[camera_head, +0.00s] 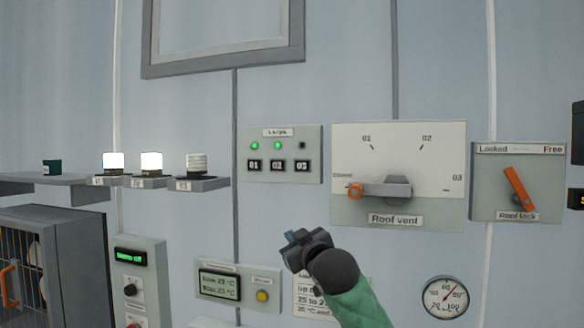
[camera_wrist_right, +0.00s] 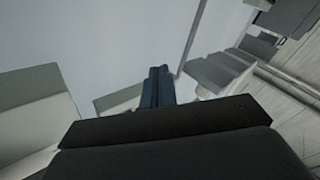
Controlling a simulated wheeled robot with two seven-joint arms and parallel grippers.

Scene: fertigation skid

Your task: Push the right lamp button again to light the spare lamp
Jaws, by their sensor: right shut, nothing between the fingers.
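The lamp panel (camera_head: 281,175) hangs on the wall with three black buttons. The right lamp button, 03 (camera_head: 302,165), has a dark indicator above it, while the indicators above 01 (camera_head: 253,165) and 02 (camera_head: 277,165) glow green. On the wall shelves at left, lamps 01 (camera_head: 113,162) and 02 (camera_head: 151,162) are lit white. Lamp 03 (camera_head: 197,165) looks unlit. My right gripper (camera_head: 292,237) is below the lamp panel, apart from the button in the picture. Its blue fingers (camera_wrist_right: 157,88) are shut and empty in the right wrist view. My left gripper is not in view.
The roof vent dial (camera_head: 385,205) with its orange-tipped handle and the roof lock (camera_head: 517,185) are right of the lamp panel. A display box with a yellow button (camera_head: 262,296) and a paper label sit below. A round gauge (camera_head: 445,297) is at lower right.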

